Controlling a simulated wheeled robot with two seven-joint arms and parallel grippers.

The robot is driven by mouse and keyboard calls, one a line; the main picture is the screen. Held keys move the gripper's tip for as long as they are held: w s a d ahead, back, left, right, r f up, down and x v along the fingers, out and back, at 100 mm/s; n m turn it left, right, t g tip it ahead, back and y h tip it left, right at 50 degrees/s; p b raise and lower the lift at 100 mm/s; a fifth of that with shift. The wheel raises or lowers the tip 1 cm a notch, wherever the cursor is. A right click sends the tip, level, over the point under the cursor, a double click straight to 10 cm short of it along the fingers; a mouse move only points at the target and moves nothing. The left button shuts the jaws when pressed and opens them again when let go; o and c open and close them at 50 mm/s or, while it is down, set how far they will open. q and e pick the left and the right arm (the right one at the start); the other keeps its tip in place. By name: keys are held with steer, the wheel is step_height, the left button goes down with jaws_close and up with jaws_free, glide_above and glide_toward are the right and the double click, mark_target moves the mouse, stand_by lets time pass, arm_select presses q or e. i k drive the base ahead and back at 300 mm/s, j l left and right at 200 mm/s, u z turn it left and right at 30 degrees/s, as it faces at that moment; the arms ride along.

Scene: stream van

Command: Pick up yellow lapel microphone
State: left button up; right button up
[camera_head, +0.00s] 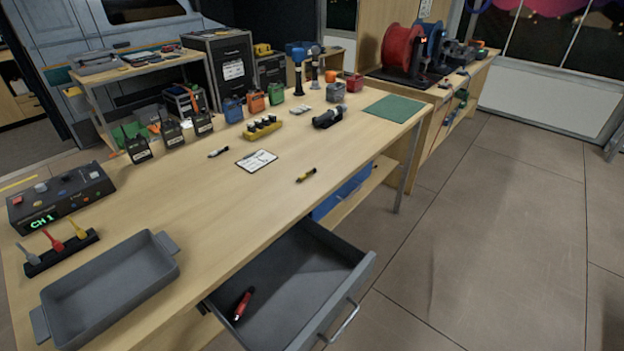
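A small yellow-and-black item (306,175) lies on the wooden table near its front edge, above the open drawer. A black rack (62,254) at the table's left holds upright grey, red and yellow pieces; the yellow piece (79,228) stands at its right end. Both yellow things are small here, and I cannot tell for sure which is the lapel microphone. Neither of my grippers is in view.
A grey tray (112,292) sits at the table's front left beside a control box (60,197). The grey drawer (290,262) is open, with a red item (243,304) inside. A clipboard (257,160) lies mid-table. Floor (480,240) at right is clear.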

mark_target(302, 177)
steer(key=i+l+u, duration=0.25)
steer(key=l, duration=0.35)
steer(key=l+u, duration=0.25)
steer(key=l, duration=0.3)
steer(key=i+l+u, duration=0.1)
steer(key=l+u, duration=0.2)
steer(key=l, duration=0.35)
steer(key=i+l+u, duration=0.3)
steer(key=l, duration=0.3)
steer(key=i+l+u, duration=0.3)
steer(key=l, duration=0.35)
steer(key=i+l+u, duration=0.15)
steer(key=i+l, duration=0.1)
steer(key=l, duration=0.1)
